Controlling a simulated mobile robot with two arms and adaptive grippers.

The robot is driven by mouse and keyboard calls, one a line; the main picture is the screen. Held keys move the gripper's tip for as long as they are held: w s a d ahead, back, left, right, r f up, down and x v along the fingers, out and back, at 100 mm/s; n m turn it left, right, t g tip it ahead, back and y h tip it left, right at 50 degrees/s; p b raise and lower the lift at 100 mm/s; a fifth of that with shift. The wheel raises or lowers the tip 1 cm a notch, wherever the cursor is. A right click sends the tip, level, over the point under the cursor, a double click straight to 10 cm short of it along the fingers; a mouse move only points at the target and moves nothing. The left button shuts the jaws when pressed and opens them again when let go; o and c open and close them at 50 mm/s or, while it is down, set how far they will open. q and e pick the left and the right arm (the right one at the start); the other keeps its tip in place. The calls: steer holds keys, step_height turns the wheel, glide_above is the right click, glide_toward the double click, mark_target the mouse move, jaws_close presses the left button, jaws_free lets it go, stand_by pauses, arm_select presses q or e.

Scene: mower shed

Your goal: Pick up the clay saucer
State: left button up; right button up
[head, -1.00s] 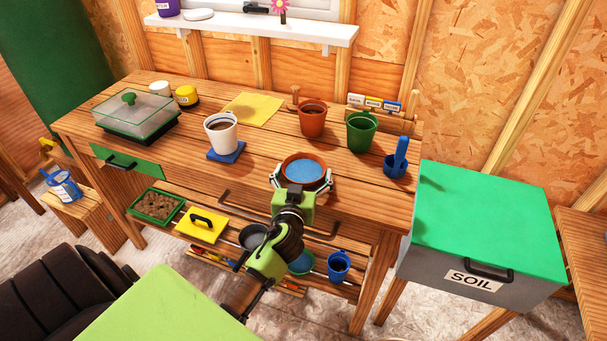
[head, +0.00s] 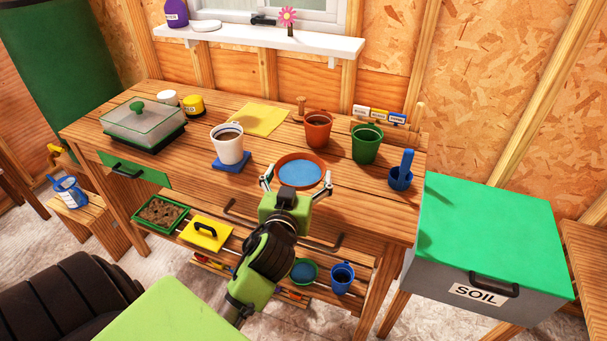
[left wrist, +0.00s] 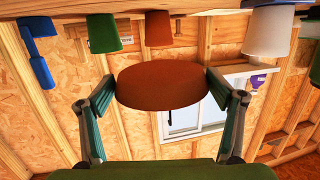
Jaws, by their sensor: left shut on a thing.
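The clay saucer (head: 300,171) is a round terracotta dish with a blue inside. It is at the front of the wooden workbench (head: 215,180) in the head view. My left gripper (head: 298,181) is shut on it, with one finger on each side of the rim. In the left wrist view, which is upside down, the saucer (left wrist: 160,88) is between the two fingertips, looks roughly level and appears clear of the bench top. My right gripper is not in view.
A terracotta pot (head: 318,128) and a green pot (head: 367,143) stand behind the saucer. A white pot (head: 228,145) on a blue block is at the left. A grey soil bin (head: 485,240) stands beside the bench.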

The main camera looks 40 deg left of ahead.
arm_select(q)
steer(key=s+d+r, duration=0.1)
steer(key=s+r, duration=0.2)
steer(key=s, duration=0.4)
steer(key=shift+d+r+b, duration=0.15)
steer(key=shift+d+b, duration=0.25)
